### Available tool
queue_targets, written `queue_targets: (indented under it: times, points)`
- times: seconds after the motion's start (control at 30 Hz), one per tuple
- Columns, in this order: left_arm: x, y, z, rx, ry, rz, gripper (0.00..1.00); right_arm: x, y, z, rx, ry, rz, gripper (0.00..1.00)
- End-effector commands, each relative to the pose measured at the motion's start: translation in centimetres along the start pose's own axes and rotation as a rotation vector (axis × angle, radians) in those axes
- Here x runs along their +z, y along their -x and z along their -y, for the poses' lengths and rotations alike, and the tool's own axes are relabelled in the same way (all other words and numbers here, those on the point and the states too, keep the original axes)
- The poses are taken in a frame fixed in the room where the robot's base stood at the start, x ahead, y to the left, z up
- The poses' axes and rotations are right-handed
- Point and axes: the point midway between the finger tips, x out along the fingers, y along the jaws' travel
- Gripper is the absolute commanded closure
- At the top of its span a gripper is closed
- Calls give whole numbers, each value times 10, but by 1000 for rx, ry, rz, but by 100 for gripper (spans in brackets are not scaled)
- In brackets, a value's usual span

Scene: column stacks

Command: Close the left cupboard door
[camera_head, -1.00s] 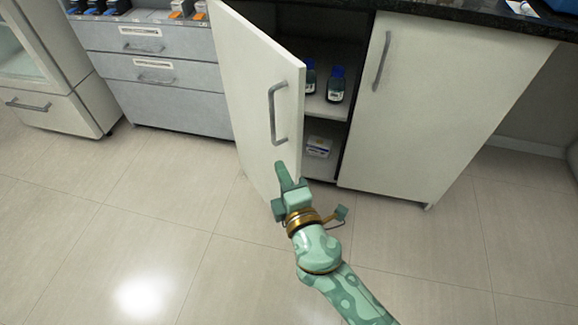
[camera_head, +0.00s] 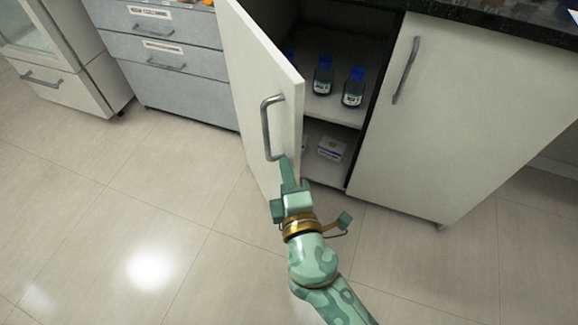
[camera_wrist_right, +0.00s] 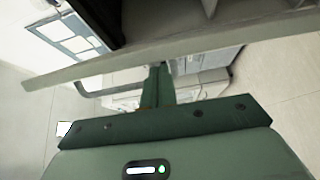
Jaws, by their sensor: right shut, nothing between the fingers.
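The left cupboard door (camera_head: 255,85) is white and stands open, swung out from the cupboard. Its grey bar handle (camera_head: 265,128) is on the outer face near the free edge. My green right gripper (camera_head: 288,168) is shut and empty, with its fingertips at the handle's lower end, in front of the door. I cannot tell whether they touch it. In the right wrist view the fingers (camera_wrist_right: 158,78) reach toward the door's edge (camera_wrist_right: 190,62), with the handle (camera_wrist_right: 110,90) beside them on the left. My left gripper is out of view.
The right cupboard door (camera_head: 440,130) is shut. Inside the open cupboard are blue-capped bottles (camera_head: 353,88) on a shelf and a white box (camera_head: 331,148) below. Grey drawers (camera_head: 170,75) stand at the left. The tiled floor (camera_head: 120,210) in front is clear.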

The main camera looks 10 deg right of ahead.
Motion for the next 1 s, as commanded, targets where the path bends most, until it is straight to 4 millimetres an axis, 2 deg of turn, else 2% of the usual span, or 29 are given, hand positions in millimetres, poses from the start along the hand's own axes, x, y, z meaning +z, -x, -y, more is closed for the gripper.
queue_targets:
  times: [0.27, 0.37, 0.47, 0.57, 0.7, 0.77, 0.87, 1.0]
  points:
    - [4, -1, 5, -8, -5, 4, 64, 1, 0, 0, 0, 0, -1, 100]
    - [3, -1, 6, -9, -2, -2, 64, 6, -1, -1, 1, 2, -10, 100]
    - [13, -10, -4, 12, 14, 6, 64, 19, -4, -3, 4, 5, -36, 100]
    - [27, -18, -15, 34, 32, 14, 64, 40, -9, -5, 6, 8, -80, 100]
    - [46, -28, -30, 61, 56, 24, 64, 81, -22, -4, 6, 14, -173, 100]
    - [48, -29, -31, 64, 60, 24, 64, 101, -30, -3, 4, 15, -218, 100]
    - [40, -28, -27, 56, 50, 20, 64, 134, -46, 1, 1, 9, -295, 100]
    - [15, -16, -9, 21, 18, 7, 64, 176, -71, 4, -3, 5, -395, 100]
